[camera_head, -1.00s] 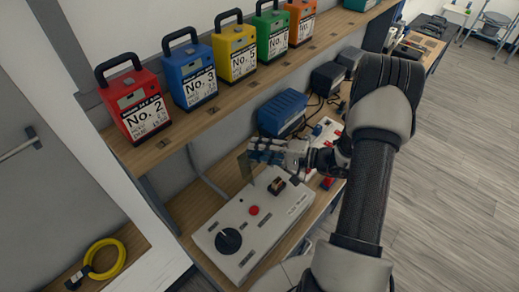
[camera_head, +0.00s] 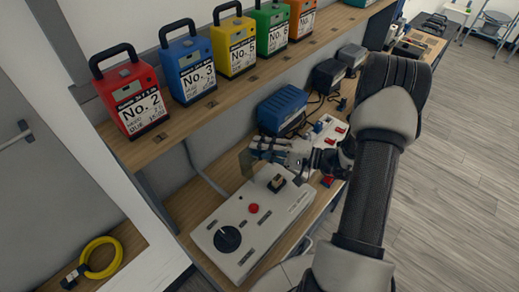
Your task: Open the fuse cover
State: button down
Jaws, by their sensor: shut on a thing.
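The grey control box (camera_head: 226,212) lies on the lower wooden bench, with a black dial, a red button and a small black-and-tan fuse part (camera_head: 277,183) on top. A see-through, brownish plate, which looks like the fuse cover (camera_head: 246,164), stands raised at the box's far edge, beside the fuse part. My gripper (camera_head: 257,149) reaches in from the right, its fingers at the plate's upper edge and shut on it. The fingers hide part of that edge, and the hinge is hard to make out.
A blue case (camera_head: 283,108) stands close behind my gripper. The upper shelf (camera_head: 205,117) with several coloured numbered units overhangs the bench. A white strip with red switches (camera_head: 334,130) lies to the right. A yellow cable coil (camera_head: 103,258) is at lower left.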

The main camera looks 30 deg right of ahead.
jog(key=shift+s+d+t+y+b, duration=0.3)
jog(key=shift+s+b, duration=0.05)
jog(key=shift+b, duration=0.1)
jog(key=shift+s+d+r+b, duration=0.1)
jog(key=shift+s+d+b, duration=0.1)
jog(key=shift+s, duration=0.3)
jog(key=shift+s+d+r+b, duration=0.1)
jog(key=shift+s+b, duration=0.1)
jog(key=shift+s, duration=0.3)
jog(key=c, duration=1.5)
grip_release()
jog(key=shift+s, duration=0.1)
jog(key=v, duration=1.2)
